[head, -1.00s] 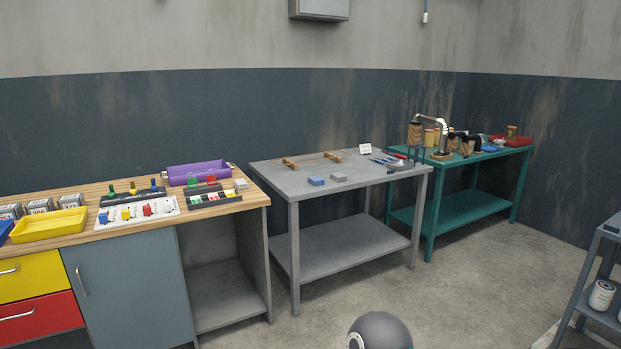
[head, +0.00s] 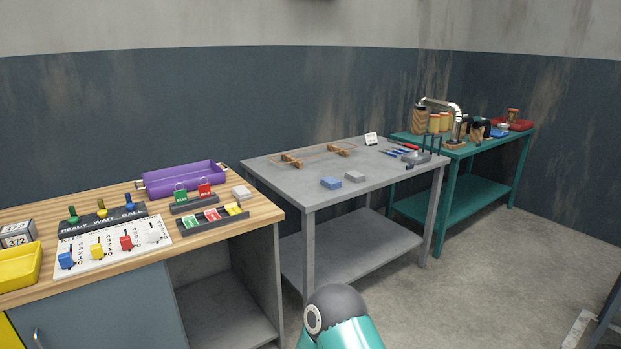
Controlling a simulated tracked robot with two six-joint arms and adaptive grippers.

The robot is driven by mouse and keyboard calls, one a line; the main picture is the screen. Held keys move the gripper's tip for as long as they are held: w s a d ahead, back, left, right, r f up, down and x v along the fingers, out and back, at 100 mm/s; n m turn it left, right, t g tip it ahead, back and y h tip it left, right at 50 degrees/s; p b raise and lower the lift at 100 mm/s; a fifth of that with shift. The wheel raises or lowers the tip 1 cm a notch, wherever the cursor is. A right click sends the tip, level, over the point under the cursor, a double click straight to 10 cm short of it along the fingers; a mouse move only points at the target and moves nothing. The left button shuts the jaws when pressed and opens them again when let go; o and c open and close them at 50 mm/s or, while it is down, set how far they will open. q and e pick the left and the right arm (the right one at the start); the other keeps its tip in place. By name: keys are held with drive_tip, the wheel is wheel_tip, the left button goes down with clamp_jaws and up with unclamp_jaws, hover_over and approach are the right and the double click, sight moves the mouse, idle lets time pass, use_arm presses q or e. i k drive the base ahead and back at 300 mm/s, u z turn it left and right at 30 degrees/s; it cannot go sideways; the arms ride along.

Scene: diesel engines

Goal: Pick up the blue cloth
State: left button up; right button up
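A small folded blue cloth (head: 331,183) lies flat on the grey metal table, near its front left part. A similar grey folded piece (head: 355,176) lies just to its right, with a small gap. My grippers are both out of view. Only a rounded teal and dark grey part of my own arm shows at the bottom middle, below the grey table's front edge.
The grey table (head: 290,192) also bears wooden blocks (head: 291,160), a white card (head: 371,139) and several tools. A wooden bench (head: 262,212) with a purple tray (head: 185,180) stands left. A teal table (head: 470,149) with engine parts stands right. Floor between is clear.

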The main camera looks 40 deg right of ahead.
sight(330, 182)
drive_tip(key=u, duration=0.25)
drive_tip(key=i, duration=0.7)
drive_tip(key=z, duration=2.45)
drive_tip(key=i, duration=2.6)
drive_tip(key=u, duration=0.25)
